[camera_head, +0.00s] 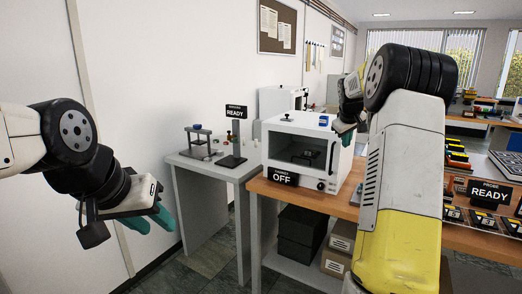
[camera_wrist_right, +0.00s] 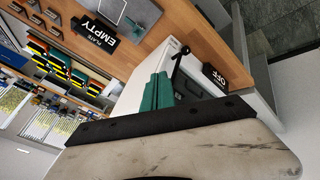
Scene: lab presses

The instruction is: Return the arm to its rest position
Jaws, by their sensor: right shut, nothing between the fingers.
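My right arm (camera_head: 405,160) is raised at the right of the head view, its forearm standing large in front of the bench. Its gripper (camera_head: 345,130) shows beside the upper right of the white oven-like chamber (camera_head: 288,133), partly hidden by the arm. In the right wrist view the teal fingers (camera_wrist_right: 157,92) are together with nothing between them. My left gripper (camera_head: 150,220) hangs at the left in front of the white wall, empty, its teal fingertips apart and pointing down to the right.
The chamber stands on a wooden bench with an "OFF" sign (camera_head: 282,177). A grey side table (camera_head: 215,168) holds a small press (camera_head: 201,146) and a "READY" sign (camera_head: 236,112). Racks and a "PROBE READY" sign (camera_head: 486,192) are at the right.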

